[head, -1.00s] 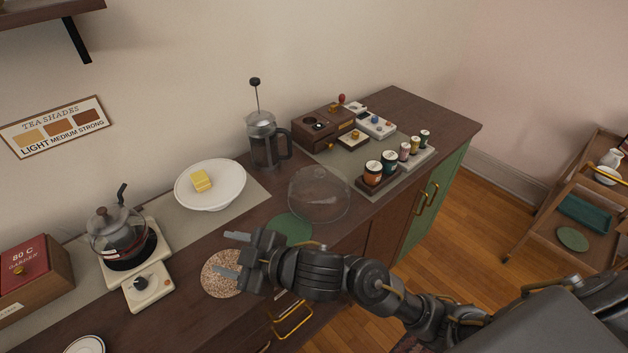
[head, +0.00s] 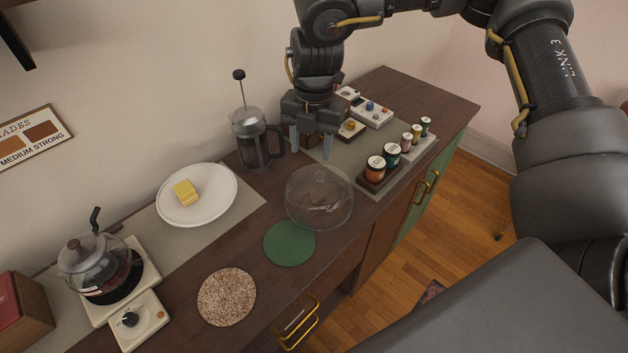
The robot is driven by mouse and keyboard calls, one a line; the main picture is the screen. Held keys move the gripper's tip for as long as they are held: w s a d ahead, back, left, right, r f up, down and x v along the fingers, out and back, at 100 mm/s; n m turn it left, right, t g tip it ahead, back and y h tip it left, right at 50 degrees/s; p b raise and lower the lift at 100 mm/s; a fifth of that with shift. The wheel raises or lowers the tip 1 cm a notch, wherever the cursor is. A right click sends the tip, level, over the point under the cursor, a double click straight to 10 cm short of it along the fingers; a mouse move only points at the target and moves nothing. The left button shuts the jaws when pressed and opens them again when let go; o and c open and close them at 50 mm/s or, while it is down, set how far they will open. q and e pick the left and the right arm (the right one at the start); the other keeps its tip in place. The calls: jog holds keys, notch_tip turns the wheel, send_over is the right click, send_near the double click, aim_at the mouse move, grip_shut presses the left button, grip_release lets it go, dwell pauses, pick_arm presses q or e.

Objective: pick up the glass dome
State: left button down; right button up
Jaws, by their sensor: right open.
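The glass dome (head: 319,198) is clear and stands on the dark wooden counter, at the front edge side, right of the green round mat. My right gripper (head: 311,150) hangs pointing down behind and above the dome, between the French press and the jars. Its two fingers are apart with nothing visible between them. It looks clear of the dome. The left gripper is not in the picture.
A French press (head: 255,140) stands left of the gripper. Small jars (head: 376,170) stand to the right. A green mat (head: 289,244), a cork mat (head: 227,297), a white plate with butter (head: 222,205) and a glass kettle (head: 103,272) lie leftward.

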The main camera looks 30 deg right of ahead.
notch_tip(320, 180, up, 2)
jog(key=d+r+m, duration=0.1)
jog(key=d, duration=0.2)
jog(key=p, duration=0.1)
send_over(320, 174)
jog(key=shift+h, duration=0.3)
notch_tip(320, 174, down, 6)
jog(key=shift+w+f, duration=0.1)
jog(key=shift+f+p, duration=0.3)
jog(key=shift+p, duration=0.1)
notch_tip(320, 174, down, 4)
jog(key=shift+r+p, duration=0.15)
jog(key=shift+p, duration=0.6)
jog(key=shift+f, duration=0.45)
grip_shut()
